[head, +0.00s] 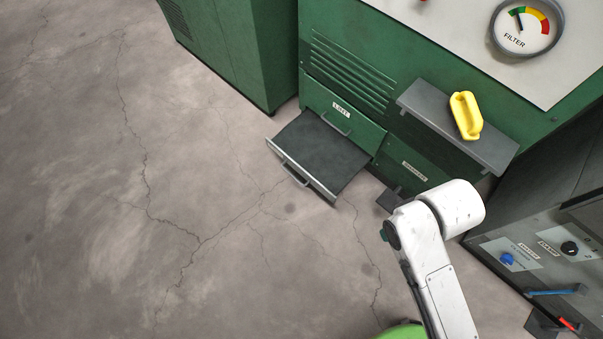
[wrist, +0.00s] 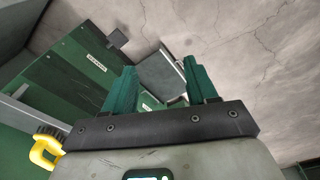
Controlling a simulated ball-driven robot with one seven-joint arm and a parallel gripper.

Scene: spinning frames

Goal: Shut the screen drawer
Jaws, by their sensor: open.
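One drawer (head: 320,155) stands pulled out low on the green cabinet, with a dark inside and a grey front with a bar handle (head: 295,175). I take it as the screen drawer; no label shows on its front. It also shows in the wrist view (wrist: 160,75), beyond and between the fingertips. My gripper (wrist: 160,65) is open and empty, with two teal fingers apart from the drawer.
A closed drawer front labelled LINT (head: 341,109) is above the open drawer. A grey shelf (head: 490,155) juts out at right, bearing a yellow handle-like object (head: 465,115). A small dark block (head: 389,201) is low by the cabinet. A grey control cabinet (head: 540,225) stands right. Floor at left is clear.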

